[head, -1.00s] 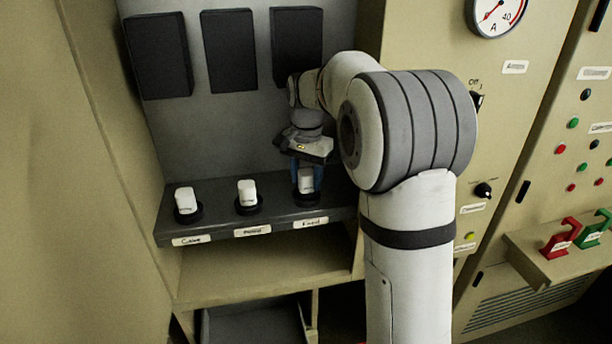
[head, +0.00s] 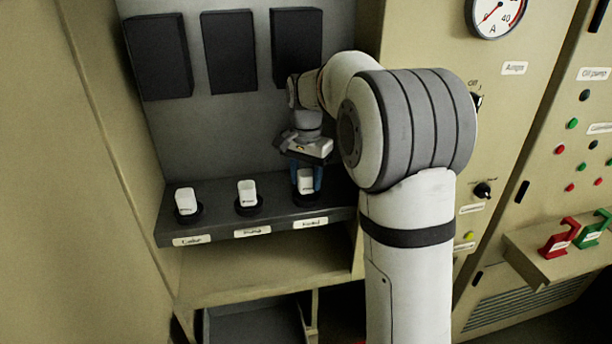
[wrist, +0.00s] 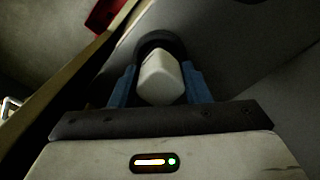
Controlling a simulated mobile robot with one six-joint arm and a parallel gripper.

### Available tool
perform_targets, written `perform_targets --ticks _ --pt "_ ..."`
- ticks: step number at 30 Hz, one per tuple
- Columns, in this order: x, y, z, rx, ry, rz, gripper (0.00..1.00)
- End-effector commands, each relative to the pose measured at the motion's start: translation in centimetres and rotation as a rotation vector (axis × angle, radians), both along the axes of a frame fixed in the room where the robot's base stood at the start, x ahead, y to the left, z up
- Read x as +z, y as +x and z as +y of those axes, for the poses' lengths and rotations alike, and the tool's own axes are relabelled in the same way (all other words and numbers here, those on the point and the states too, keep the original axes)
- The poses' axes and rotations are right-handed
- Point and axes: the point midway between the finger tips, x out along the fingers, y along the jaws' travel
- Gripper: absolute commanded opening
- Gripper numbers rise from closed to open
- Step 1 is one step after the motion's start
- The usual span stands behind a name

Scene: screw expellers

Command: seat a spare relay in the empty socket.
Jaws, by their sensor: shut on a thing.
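My gripper (head: 306,187) points down at the right end of the dark shelf (head: 277,236). Its blue fingers are shut on a white relay (head: 305,177), one on each side. The relay stands upright at the right-hand round black socket. In the wrist view the relay (wrist: 161,78) sits between the fingers, with the dark socket ring (wrist: 158,42) just beyond it. I cannot tell whether its base is fully down in the socket. Two more white relays stand in black sockets, one at the left (head: 186,199) and one in the middle (head: 247,192).
Three dark boxes (head: 229,50) hang on the back wall above the shelf. Labels run along the shelf's front edge. Below is an open beige compartment (head: 262,270) with a grey bin (head: 255,325) under it. At the right, red (head: 558,242) and green handles stand on a ledge.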

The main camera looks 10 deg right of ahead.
Motion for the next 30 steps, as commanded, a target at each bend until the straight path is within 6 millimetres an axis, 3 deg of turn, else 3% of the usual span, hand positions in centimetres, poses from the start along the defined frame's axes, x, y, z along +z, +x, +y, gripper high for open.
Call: perform_targets --ticks 29,30 --pt "-1.3 0.0 0.1 0.002 0.0 0.0 0.19" --pt "-1.2 0.0 0.1 0.002 0.0 0.0 0.45"
